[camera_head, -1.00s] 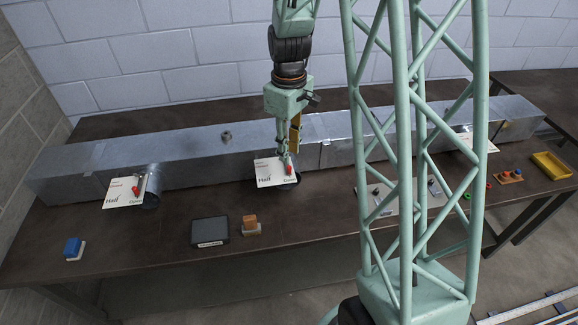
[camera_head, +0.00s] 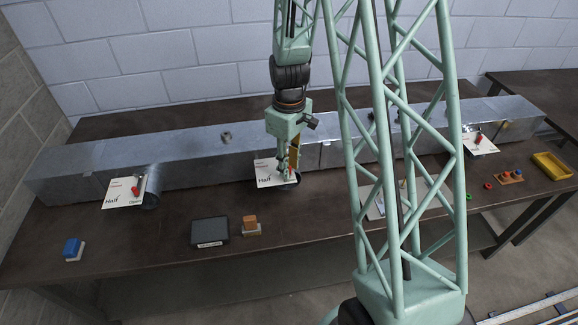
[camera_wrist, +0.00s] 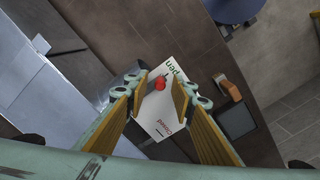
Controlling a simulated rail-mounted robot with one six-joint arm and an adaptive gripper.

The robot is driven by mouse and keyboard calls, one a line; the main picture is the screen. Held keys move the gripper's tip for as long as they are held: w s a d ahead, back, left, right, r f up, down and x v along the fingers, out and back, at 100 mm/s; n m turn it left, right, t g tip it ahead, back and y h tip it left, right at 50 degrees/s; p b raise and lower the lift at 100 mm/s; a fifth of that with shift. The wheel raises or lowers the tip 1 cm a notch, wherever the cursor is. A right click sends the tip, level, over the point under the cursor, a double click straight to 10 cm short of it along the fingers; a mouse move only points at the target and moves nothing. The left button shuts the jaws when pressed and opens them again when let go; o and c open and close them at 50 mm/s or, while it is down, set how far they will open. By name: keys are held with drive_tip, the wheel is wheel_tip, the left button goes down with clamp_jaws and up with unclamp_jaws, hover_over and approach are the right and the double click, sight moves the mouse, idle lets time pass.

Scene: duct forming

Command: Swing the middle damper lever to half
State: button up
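The middle damper's white card (camera_head: 268,174) stands at the front of the metal duct, under my gripper (camera_head: 288,171). In the wrist view the card (camera_wrist: 168,118) shows "Open" at the top and "Closed" at the bottom. The lever's red knob (camera_wrist: 160,83) shows in the gap between the two yellow fingers of my gripper (camera_wrist: 160,95). The fingers are apart, one on each side of the knob, and I see no clear contact. In the head view my gripper hides most of the lever.
The long metal duct (camera_head: 200,150) lies across the bench. A left damper card (camera_head: 122,194) and a right one (camera_head: 482,146) have red levers too. A dark tablet (camera_head: 209,231), an orange block (camera_head: 250,222), a blue block (camera_head: 72,246) and a yellow tray (camera_head: 552,166) lie on the bench.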

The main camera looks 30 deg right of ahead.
drive_tip(key=shift+c, duration=0.3)
clamp_jaws()
